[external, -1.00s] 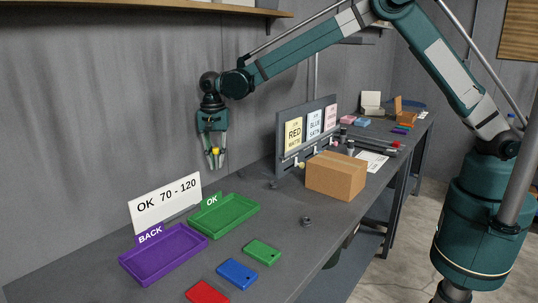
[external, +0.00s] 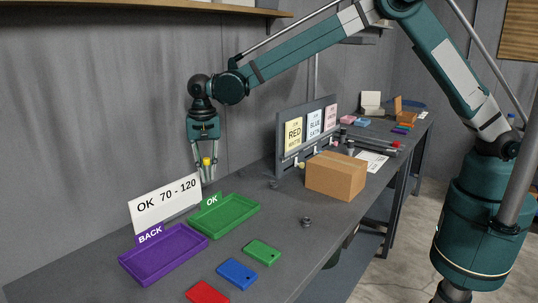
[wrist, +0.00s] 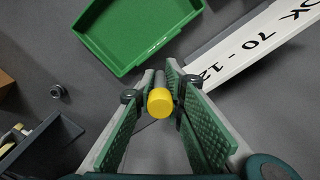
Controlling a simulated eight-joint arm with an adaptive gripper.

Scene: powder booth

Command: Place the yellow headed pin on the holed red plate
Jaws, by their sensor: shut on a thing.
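My gripper (external: 207,170) is shut on the yellow headed pin (external: 207,161), held in the air above the back of the bench, near the OK sign. In the wrist view the pin's yellow head (wrist: 160,102) faces the camera and its grey shank runs between the fingertips (wrist: 160,80). The red plate (external: 207,292) lies at the front edge of the picture, partly cut off; its hole is not visible. The blue plate (external: 237,273) and green plate (external: 262,252) lie beyond it in a row, each with a small dark hole.
A purple BACK tray (external: 163,255) and green OK tray (external: 225,215) stand left of the plates. The white "OK 70 - 120" sign (external: 166,203) stands behind them. A cardboard box (external: 336,176) and a label rack (external: 308,130) stand right. A nut (external: 306,222) lies on open bench.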

